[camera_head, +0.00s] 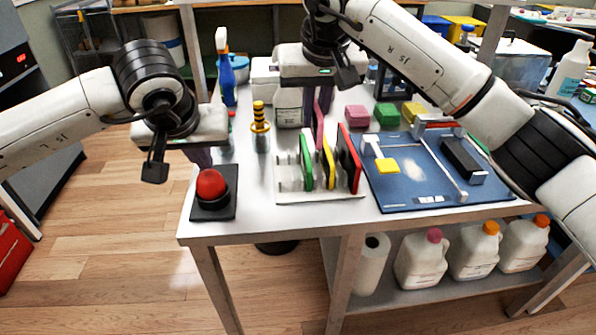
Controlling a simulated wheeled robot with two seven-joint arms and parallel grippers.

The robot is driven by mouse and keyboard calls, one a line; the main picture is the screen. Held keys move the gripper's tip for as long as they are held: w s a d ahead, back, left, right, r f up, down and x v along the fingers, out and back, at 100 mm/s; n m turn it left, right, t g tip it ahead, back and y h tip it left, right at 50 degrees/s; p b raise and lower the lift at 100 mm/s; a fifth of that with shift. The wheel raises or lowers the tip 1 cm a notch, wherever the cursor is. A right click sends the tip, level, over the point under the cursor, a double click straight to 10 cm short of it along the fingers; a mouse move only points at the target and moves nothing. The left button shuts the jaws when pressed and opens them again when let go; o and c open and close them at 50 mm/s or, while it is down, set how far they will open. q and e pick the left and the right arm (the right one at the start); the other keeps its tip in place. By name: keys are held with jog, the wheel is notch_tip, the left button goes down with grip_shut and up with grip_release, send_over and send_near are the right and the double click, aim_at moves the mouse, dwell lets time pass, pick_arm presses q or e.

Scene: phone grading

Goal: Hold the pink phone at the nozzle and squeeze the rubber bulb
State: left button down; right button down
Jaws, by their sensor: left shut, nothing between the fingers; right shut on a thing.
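The pink phone (318,128) stands upright, held from above by my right gripper (312,103), which is shut on it behind the phone rack (322,195). My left gripper (201,158) is shut and empty, its fingers pointing down just behind and above a red dome (211,184) on a black base (226,207), which looks like the rubber bulb. I cannot tell whether the fingers touch it. A yellow-and-black banded post (260,122) stands between the grippers and may be the nozzle; the pink phone is apart from it, to its right.
The rack holds a green phone (306,163), a yellow phone (328,162) and a red phone (348,157). A blue mat (405,192) with a fixture lies at right. A blue spray bottle (226,80) and coloured blocks (386,115) stand behind. The table's front edge is clear.

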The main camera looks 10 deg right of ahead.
jog(key=shift+w+d+r, duration=0.15)
jog(key=shift+w+d, duration=0.9)
jog(key=shift+d, duration=0.1)
pick_arm(q)
jog(key=shift+f, duration=1.1)
jog(key=shift+r, duration=1.15)
